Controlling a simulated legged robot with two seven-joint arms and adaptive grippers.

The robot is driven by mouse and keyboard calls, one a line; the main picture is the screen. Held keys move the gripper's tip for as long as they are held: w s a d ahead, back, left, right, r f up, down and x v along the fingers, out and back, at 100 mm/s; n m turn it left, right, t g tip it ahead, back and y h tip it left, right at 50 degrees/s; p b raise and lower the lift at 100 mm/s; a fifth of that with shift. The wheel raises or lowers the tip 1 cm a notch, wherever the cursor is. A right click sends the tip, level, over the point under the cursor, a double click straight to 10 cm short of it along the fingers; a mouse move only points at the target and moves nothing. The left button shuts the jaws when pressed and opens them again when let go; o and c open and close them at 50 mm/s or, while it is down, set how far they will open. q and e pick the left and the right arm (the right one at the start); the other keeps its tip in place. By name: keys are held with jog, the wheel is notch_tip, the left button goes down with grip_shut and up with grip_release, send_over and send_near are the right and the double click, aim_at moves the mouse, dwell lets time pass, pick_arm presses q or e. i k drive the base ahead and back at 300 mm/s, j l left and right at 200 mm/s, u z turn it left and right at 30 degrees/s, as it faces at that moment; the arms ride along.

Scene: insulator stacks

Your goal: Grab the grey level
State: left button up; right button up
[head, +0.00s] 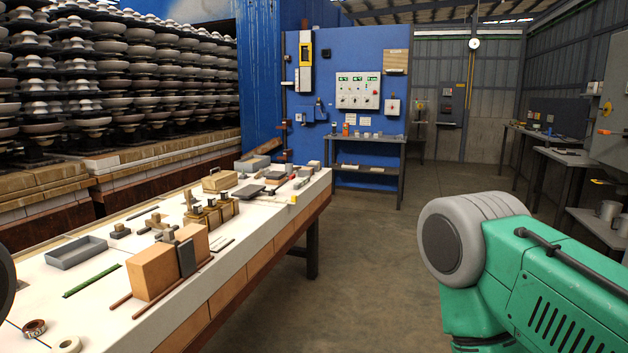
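I cannot tell for certain which object is the grey level. Several small grey and dark pieces lie on the long white-topped workbench (60,262) at the left. A grey shallow tray (76,252) and a thin green bar (92,281) lie on its near part. A dark grey upright slab (186,258) leans against a tan block (153,272). Dark grey flat pieces (248,191) lie further along. Neither gripper is in view. A green arm link of mine with a grey round end fills the lower right, and a dark rounded edge shows at the far left.
Tape rolls (66,345) lie at the bench's near end. Stacked insulators (110,80) stand behind the bench. A blue panel (350,85) with a small table (368,165) is at the back. Dark tables (560,155) line the right wall. The middle floor (370,240) is clear.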

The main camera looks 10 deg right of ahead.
aim_at(298, 186)
jog(key=i+l, duration=0.9)
jog(key=i, duration=0.2)
jog(key=i+l+z, duration=0.1)
jog(key=i+l, duration=0.35)
jog(key=i, duration=0.05)
